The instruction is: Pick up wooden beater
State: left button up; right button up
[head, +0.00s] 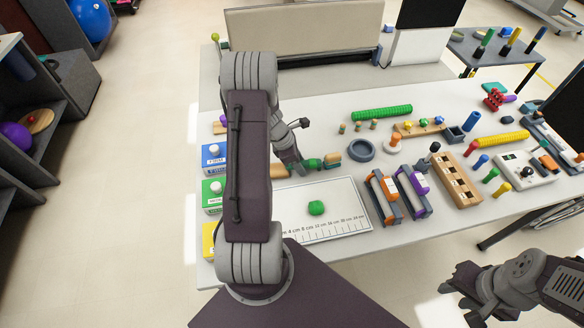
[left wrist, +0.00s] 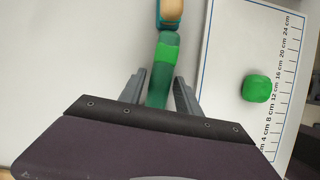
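A tool that I take to be the wooden beater lies on the white table beyond the ruled board. It has a tan wooden end (head: 332,159) and a green handle (head: 314,163). In the left wrist view the handle (left wrist: 160,75) lies between my left gripper's fingers, and the tan end (left wrist: 171,10) points away. My left gripper (left wrist: 160,88) is open around the handle, with a gap visible on the left side. In the head view my left gripper (head: 299,168) is low at the tool. My right gripper (head: 462,290) is off the table's near right side; its fingers are unclear.
The ruled board (head: 345,225) with green putty (head: 316,208) lies on the near side. A grey ring (head: 361,150) and small pegs stand to the right. Labelled boxes (head: 213,190) line the left edge. Orange and purple grip frames (head: 385,195) stand right of the board.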

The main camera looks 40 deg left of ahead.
pick_arm(q)
grip_shut()
dwell(1.2)
